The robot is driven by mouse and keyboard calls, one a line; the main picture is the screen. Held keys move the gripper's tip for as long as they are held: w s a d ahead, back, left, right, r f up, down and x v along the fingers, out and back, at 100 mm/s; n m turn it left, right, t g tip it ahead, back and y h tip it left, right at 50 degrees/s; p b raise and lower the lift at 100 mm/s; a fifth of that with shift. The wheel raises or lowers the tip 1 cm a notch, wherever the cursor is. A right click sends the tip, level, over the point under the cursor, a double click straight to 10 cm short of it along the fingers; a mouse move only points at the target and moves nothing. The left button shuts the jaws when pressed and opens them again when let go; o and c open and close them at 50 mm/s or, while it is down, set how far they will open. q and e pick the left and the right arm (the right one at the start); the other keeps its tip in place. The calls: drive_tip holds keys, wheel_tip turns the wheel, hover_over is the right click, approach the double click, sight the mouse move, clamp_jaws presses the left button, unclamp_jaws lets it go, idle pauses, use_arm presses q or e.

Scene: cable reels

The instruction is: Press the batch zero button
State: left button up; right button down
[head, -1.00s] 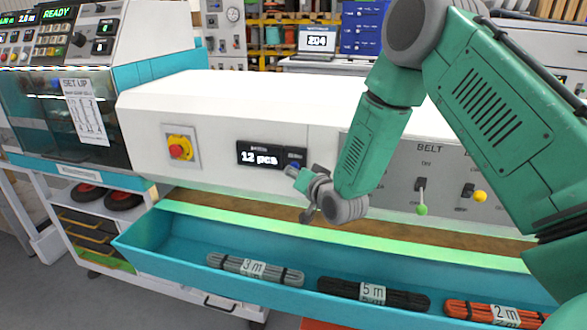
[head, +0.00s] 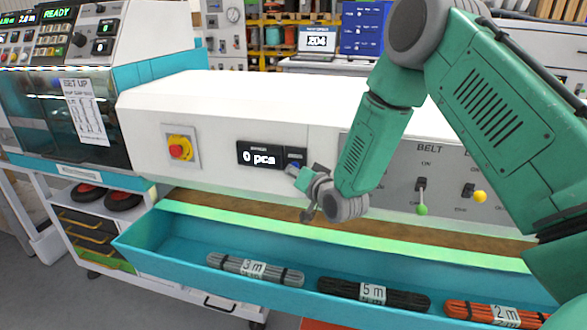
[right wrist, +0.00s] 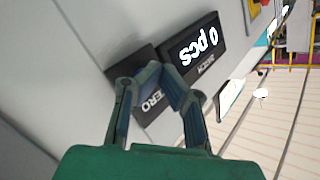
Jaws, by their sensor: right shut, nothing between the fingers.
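The batch display (head: 259,157) on the white machine front reads "0 pcs"; it also shows in the right wrist view (right wrist: 200,47). The batch zero button's dark panel (head: 295,157) is just right of the display. In the right wrist view this panel (right wrist: 122,68), marked "ZERO", is partly covered by my fingers. My right gripper (head: 292,171) is shut and empty, with its fingertips (right wrist: 150,75) at the panel. I cannot tell whether they touch the button, which is hidden behind them. My left gripper is not in view.
A red knob on a yellow plate (head: 181,149) is left of the display. Belt switches with a green knob (head: 422,210) and a yellow knob (head: 480,196) are to the right. A teal trough (head: 165,249) below holds grey, black and orange cable bundles.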

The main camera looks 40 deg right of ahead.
drive_tip(key=shift+s+a, duration=0.5)
drive_tip(key=shift+s+a, duration=1.65)
drive_tip(key=shift+a, duration=0.3)
drive_tip(key=s+a+f+n+g+y+b, duration=0.1)
drive_tip(key=s+a+f+n+g, duration=0.2)
drive_tip(key=s+f, duration=0.55)
drive_tip(key=s+a+f+n+g+y+b, duration=0.1)
drive_tip(key=s+a+f+g+b, duration=0.25)
drive_tip(key=f, duration=0.85)
drive_tip(key=s+f+n+g, duration=0.2)
drive_tip(key=s+f+g, duration=0.2)
drive_tip(key=s, duration=0.9)
drive_tip(key=s+a+f+n+g, duration=0.1)
drive_tip(key=s+f+g, duration=0.4)
drive_tip(key=s, duration=0.7)
drive_tip(key=shift+s+f+n+h+b, duration=0.3)
drive_tip(key=shift+s+f+n+h, duration=0.1)
drive_tip(key=shift+f+n, duration=0.5)
